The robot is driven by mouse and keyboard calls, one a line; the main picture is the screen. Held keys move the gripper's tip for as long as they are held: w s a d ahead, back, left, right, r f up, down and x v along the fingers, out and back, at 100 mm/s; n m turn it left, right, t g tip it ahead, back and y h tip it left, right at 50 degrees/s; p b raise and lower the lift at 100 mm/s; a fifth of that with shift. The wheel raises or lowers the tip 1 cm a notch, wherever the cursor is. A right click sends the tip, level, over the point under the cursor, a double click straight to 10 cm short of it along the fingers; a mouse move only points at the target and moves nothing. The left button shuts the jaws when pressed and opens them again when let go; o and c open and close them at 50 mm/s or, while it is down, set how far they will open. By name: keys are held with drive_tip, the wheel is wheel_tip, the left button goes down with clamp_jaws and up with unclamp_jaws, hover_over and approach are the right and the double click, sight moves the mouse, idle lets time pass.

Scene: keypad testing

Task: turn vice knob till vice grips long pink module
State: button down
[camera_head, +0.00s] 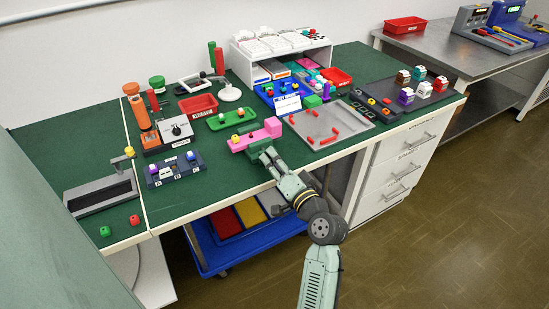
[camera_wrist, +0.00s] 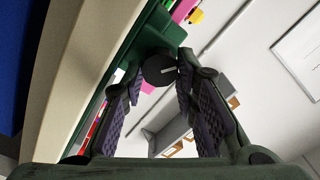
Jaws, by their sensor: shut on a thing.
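The long pink module (camera_head: 246,140) lies near the front edge of the green bench, with a pink block at its right end. A green vice (camera_head: 259,147) stands beside it at the bench edge, partly covered by my gripper. In the wrist view the vice's black round knob (camera_wrist: 160,70) with a pale line sits between my fingertips. My gripper (camera_head: 268,153) is shut on this knob. Green vice body (camera_wrist: 157,32) and a bit of pink (camera_wrist: 182,10) show behind it. Whether the vice jaws touch the pink module cannot be told.
A grey plate with red bars (camera_head: 330,128) lies to the right. A green tray (camera_head: 232,119) lies behind, and a dark knob panel (camera_head: 175,170) to the left. A blue cart (camera_head: 250,235) stands under the bench. White drawers (camera_head: 400,165) are at the right.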

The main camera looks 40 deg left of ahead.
drive_tip(key=shift+m, duration=0.3)
drive_tip(key=c, duration=1.3)
unclamp_jaws()
drive_tip(key=shift+f, duration=0.1)
